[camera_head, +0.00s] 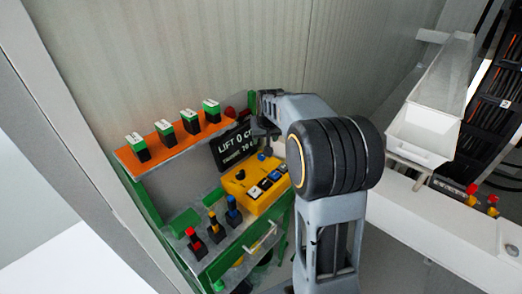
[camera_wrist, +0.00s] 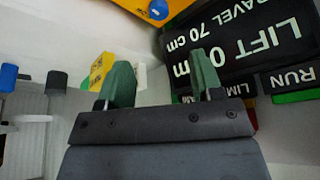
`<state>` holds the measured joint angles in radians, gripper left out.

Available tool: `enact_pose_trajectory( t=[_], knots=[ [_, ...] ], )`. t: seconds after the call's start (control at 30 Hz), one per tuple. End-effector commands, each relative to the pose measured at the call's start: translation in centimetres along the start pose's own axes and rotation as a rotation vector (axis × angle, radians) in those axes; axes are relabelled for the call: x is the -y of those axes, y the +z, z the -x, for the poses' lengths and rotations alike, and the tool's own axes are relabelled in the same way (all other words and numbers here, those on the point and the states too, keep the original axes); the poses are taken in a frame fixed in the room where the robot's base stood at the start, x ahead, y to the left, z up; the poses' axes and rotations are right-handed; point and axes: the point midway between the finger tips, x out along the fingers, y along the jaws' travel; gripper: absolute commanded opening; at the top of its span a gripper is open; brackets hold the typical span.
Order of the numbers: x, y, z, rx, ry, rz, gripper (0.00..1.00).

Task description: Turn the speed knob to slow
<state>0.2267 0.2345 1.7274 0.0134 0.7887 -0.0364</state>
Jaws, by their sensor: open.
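A yellow control box (camera_head: 252,198) sits on the green stand, with a black knob (camera_head: 240,175) at its left, a blue knob (camera_head: 262,157) at its back and several rocker switches in front. No label shows which knob is for speed. My gripper (camera_head: 265,148) is over the back of the box, near the blue knob, partly hidden by my arm. In the wrist view, my gripper (camera_wrist: 160,75) has its two green fingertips apart with nothing between them. A blue knob (camera_wrist: 159,9) on yellow shows at the top edge, beyond the fingertips.
A black display (camera_head: 236,145) reading "LIFT 0" stands behind the box; its text is upside down in the wrist view (camera_wrist: 245,45). An orange shelf (camera_head: 170,143) with several green-topped switches is at left.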

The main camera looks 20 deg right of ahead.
Motion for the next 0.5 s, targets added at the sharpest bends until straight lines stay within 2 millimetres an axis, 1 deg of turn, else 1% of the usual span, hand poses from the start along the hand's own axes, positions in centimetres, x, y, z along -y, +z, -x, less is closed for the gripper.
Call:
enact_pose_trajectory(
  t=[0.03, 0.17, 0.5],
  knots=[
    [-0.2, -0.3, -0.5, 0.002, 0.001, -0.003, 0.6],
    [-0.3, -0.5, -2.3, 0.002, 0.002, -0.004, 0.6],
    [-0.2, -0.5, -8.7, 0.002, 0.001, -0.004, 0.6]
  ],
)
